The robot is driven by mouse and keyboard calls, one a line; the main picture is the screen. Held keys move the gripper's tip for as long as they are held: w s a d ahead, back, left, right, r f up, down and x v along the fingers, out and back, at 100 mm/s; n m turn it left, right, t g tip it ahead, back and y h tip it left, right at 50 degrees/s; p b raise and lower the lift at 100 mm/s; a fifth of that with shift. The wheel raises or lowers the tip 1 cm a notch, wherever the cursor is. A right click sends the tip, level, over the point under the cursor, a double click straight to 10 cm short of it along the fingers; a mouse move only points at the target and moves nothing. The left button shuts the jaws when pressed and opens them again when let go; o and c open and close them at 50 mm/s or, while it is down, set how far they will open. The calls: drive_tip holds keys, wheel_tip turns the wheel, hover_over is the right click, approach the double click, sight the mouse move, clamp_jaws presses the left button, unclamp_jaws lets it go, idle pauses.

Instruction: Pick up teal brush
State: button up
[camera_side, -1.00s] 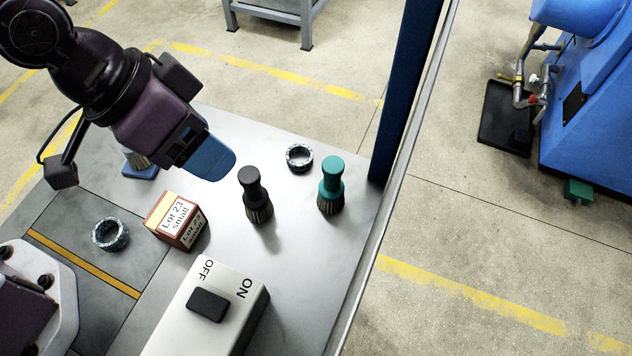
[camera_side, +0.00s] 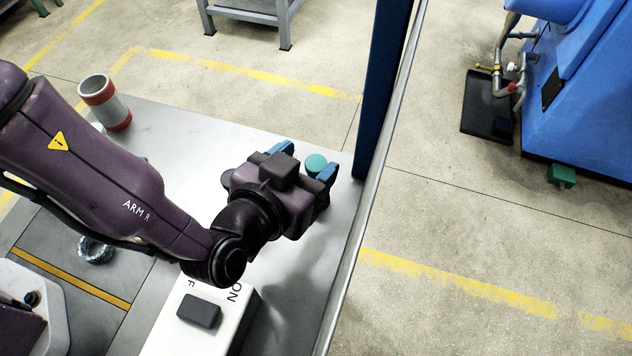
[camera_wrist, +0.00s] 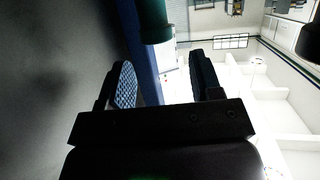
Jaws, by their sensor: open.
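A switch box (camera_side: 199,325) stands at the table's front. A grey and red cylinder (camera_side: 103,100) stands at the far left. A ring (camera_side: 95,250) lies left under my arm. A blue post (camera_side: 382,90) rises close right of the brush. My arm hides the black brush and the small box.

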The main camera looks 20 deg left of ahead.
sight(322, 161)
wheel_tip(322, 161, down, 3)
drive_tip(key=x, duration=0.5)
drive_tip(key=c, duration=1)
